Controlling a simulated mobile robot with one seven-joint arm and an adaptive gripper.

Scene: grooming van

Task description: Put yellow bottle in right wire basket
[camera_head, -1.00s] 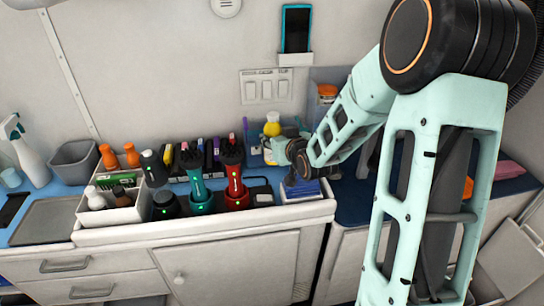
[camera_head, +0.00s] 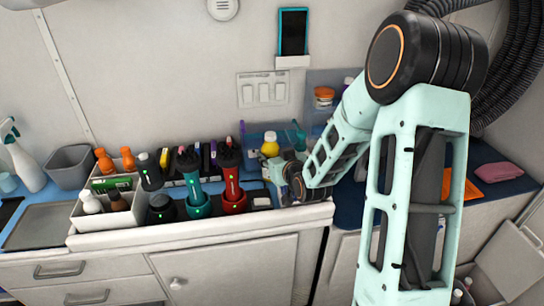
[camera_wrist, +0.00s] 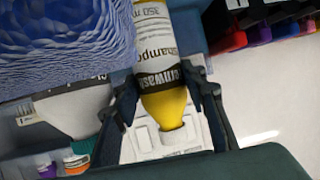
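The yellow bottle (camera_head: 270,145) shows its yellow top beside my gripper, near the back wall above the counter. In the wrist view, the bottle (camera_wrist: 168,60) has a pale body with a shampoo label and a yellow tapered top. It lies between the two fingers of my gripper (camera_wrist: 166,100), which appear closed against its sides. In the head view, my gripper (camera_head: 278,170) is partly hidden by my wrist, and the bottle's lower part is covered. I cannot clearly make out the right wire basket in either current view.
Red (camera_head: 233,185) and teal (camera_head: 192,185) clippers stand left of my gripper. A white caddy (camera_head: 105,215) holds small bottles farther left. A blue textured thing (camera_wrist: 65,40) fills the wrist view's upper left. A pink cloth (camera_head: 498,172) lies on the right counter.

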